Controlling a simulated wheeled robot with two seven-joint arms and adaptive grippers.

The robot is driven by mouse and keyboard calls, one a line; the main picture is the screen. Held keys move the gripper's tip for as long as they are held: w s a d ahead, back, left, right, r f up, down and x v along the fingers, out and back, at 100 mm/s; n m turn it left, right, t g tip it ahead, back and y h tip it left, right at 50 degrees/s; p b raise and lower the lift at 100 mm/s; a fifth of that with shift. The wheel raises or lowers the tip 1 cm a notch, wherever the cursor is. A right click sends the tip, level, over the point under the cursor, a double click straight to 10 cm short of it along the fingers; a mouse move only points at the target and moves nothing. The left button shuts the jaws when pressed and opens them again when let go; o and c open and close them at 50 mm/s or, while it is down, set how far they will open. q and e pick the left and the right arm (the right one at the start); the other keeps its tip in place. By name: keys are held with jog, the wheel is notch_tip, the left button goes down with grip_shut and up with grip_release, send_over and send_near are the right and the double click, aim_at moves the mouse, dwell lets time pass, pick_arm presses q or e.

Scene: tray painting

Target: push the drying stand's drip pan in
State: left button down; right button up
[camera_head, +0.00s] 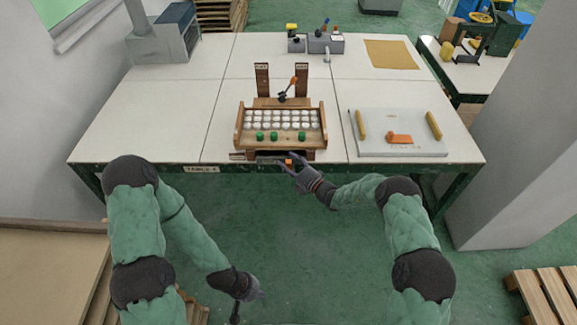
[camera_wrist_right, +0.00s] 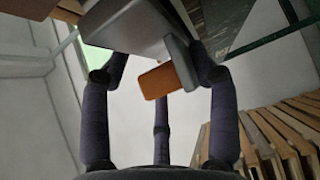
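The wooden drying stand (camera_head: 244,132) stands near the table's front edge, holding rows of white round pieces and several green ones. Under its front is a dark, low drip pan (camera_head: 268,157) with an orange tab (camera_head: 289,162). How far the pan sticks out is hard to tell. My right gripper (camera_head: 297,170) is at the tab, in front of the stand. In the right wrist view, its spread fingers (camera_wrist_right: 160,85) surround the orange tab (camera_wrist_right: 158,82) and grey pan front (camera_wrist_right: 135,32); contact is unclear. My left gripper (camera_head: 240,292) hangs low, away from the table; its fingers are unclear.
A pale board (camera_head: 400,120) with yellow rollers and an orange block lies right of the stand. Grey holders (camera_head: 325,43) and a tan sheet (camera_head: 391,54) are at the back. The table is clear left of the stand. A pillar (camera_head: 515,130) rises at right.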

jog(key=shift+f, duration=0.2)
jog(key=shift+s+d, duration=0.25)
jog(key=v, duration=1.1)
jog(key=shift+s+d+r, duration=0.1)
